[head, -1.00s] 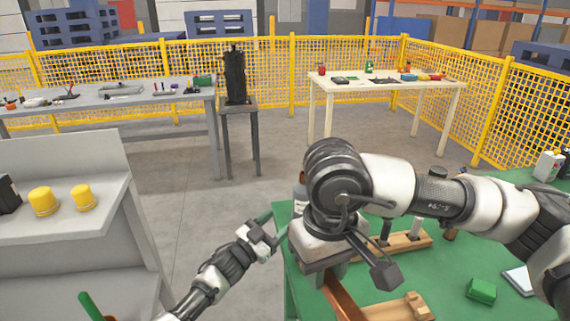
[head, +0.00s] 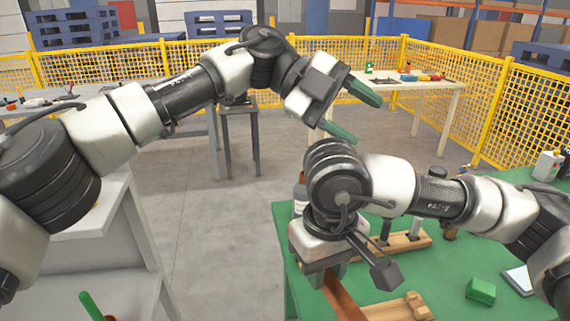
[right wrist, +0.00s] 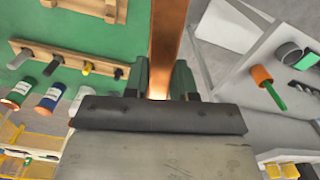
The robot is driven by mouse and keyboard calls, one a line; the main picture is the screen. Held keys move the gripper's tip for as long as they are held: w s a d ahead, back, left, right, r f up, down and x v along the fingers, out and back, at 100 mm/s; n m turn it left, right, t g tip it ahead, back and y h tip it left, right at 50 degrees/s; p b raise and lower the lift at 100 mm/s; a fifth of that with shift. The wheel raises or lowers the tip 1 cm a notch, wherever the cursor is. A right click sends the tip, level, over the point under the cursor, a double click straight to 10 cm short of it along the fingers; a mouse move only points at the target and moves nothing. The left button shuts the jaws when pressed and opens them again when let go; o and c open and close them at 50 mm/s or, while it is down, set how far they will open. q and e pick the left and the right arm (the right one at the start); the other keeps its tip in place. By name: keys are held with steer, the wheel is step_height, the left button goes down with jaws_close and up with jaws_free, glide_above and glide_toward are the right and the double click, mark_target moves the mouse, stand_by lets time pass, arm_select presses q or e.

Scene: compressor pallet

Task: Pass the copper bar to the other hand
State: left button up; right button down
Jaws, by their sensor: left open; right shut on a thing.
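The copper bar (head: 345,299) shows in part in the head view, below my right gripper, running down to the picture's bottom edge. In the right wrist view the copper bar (right wrist: 168,35) runs up out of the frame from between the green fingers. My right gripper (right wrist: 160,82) is shut on it; in the head view its fingers are mostly hidden under the wrist. My left gripper (head: 367,122) is open and empty, with two green fingers apart. It is raised above my right wrist, clear of the bar.
A green table (head: 450,285) lies under the right arm, with a wooden tool rack (head: 408,242), a green block (head: 481,290) and a wooden piece (head: 415,304). A grey shelf (head: 140,245) stands at left. Bare floor lies between. A cream table (head: 440,88) stands behind.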

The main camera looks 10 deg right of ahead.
arm_select(q)
steer(key=w+a+f+n+t+y, duration=0.2)
steer(key=a+f+n+y, duration=0.1)
steer(key=a+f+y, duration=0.65)
steer(key=x, duration=1.1)
steer(key=shift+a+f, duration=0.15)
steer(key=shift+f, duration=0.05)
arm_select(e)
steer(key=shift+w, duration=0.1)
arm_select(q)
steer(key=shift+c, duration=0.3)
jaws_close()
arm_select(e)
steer(key=c, duration=0.8)
jaws_free()
